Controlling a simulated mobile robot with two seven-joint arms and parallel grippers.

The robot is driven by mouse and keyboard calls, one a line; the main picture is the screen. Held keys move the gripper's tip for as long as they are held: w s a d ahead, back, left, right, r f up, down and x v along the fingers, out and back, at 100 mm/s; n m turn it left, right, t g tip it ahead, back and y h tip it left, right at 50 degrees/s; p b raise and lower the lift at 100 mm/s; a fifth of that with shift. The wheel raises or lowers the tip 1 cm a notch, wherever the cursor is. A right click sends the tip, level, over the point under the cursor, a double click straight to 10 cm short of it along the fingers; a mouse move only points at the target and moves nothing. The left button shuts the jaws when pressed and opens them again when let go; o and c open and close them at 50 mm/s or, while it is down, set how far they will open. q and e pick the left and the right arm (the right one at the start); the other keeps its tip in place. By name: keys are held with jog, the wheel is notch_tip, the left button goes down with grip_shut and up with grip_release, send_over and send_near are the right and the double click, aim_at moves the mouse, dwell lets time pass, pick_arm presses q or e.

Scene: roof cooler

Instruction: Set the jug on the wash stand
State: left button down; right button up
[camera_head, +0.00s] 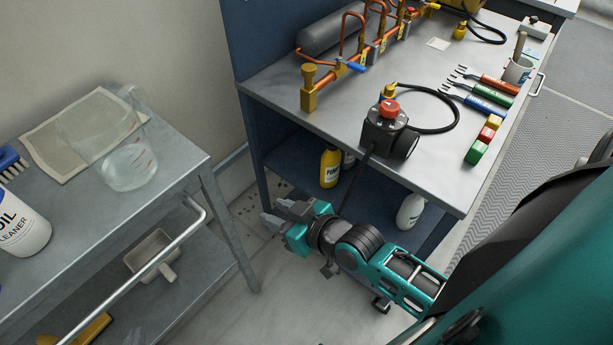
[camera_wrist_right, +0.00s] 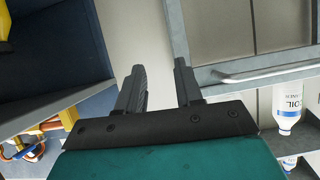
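A clear jug (camera_head: 130,165) with red marks stands upright on the top of the grey cart (camera_head: 165,190) at the left, at the right edge of a flat beige framed panel (camera_head: 45,150). I cannot tell for certain which thing is the wash stand; the cart may be it. My right gripper (camera_head: 277,212) is low between the cart and the workbench, well apart from the jug. In the right wrist view the right gripper (camera_wrist_right: 158,82) is open, with nothing between its fingers. My left gripper is not in view.
The cart's handle rail (camera_head: 140,280) runs along its near side. A white cleaner bottle (camera_head: 20,228) and a blue brush (camera_head: 10,162) are on the cart. The workbench (camera_head: 440,165) at the right holds copper pipework, a black box (camera_head: 385,133) with a red knob, and tools.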

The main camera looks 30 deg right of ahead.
jog(key=s+d+f+g+h, duration=0.1)
jog(key=s+d+f+h, duration=0.1)
jog(key=s+f, duration=0.2)
jog(key=s, duration=0.2)
jog(key=shift+s+d+f+m, duration=0.2)
jog(key=shift+s+f+m, duration=0.1)
jog(key=shift+r, duration=0.1)
jog(key=shift+r+p, duration=0.4)
jog(key=shift+p, duration=0.1)
dwell(0.5)
